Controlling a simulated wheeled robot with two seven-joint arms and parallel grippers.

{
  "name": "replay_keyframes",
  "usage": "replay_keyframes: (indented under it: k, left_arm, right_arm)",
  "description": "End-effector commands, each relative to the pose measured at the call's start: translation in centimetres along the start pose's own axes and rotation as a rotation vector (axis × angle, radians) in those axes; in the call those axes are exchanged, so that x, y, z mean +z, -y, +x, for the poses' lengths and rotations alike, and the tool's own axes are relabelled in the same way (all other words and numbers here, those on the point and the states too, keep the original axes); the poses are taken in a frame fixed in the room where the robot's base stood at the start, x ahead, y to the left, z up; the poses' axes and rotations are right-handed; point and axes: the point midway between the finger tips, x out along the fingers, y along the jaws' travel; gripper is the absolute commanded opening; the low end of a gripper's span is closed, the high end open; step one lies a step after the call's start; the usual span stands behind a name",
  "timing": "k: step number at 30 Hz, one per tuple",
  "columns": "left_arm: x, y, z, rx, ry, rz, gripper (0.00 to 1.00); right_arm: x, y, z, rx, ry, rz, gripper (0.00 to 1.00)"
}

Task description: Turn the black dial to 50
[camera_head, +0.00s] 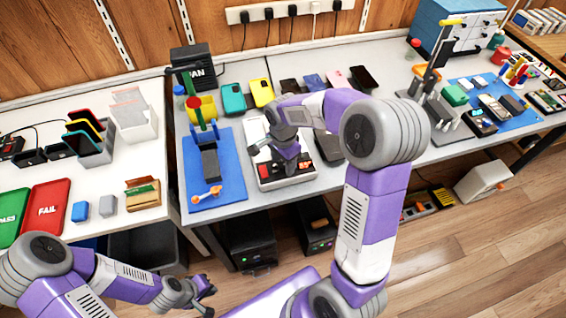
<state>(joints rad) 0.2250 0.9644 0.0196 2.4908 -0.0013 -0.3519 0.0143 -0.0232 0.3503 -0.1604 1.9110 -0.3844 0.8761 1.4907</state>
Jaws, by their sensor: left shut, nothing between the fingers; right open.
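A white device with a dark front panel (262,183) stands on the grey bench, with small red and light parts on its front. My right gripper (279,160) reaches down over this device and is open, its fingers close above the front part. The gripper and wrist cover much of the device, so I cannot make out the black dial or its setting. I cannot tell whether the fingers touch anything. My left gripper (207,298) is low at the bottom of the view, in front of the benches, shut and empty.
A blue mat (231,187) with tools lies left of the device. Phones, including a yellow one (262,91), lie behind it; a dark item (328,146) is on its right. Red (48,204) and green trays are on the left table. A second blue mat (520,119) is at right.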

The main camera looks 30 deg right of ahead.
Motion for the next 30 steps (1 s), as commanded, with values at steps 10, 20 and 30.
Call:
replay_keyframes:
  k: [10,20,30]
  left_arm:
    - [-0.01,-0.02,-0.01,0.000,0.000,0.000,0.00]
    - [-0.01,-0.01,-0.01,0.000,0.000,0.000,0.00]
    - [0.01,-0.20,-0.52,0.000,0.000,0.000,0.00]
  right_arm:
    - [0.01,0.00,0.06,0.000,0.000,0.000,0.42]
    - [0.01,0.00,0.05,0.000,0.000,-0.001,0.00]
    - [0.00,-0.01,-0.06,0.001,0.000,-0.077,0.00]
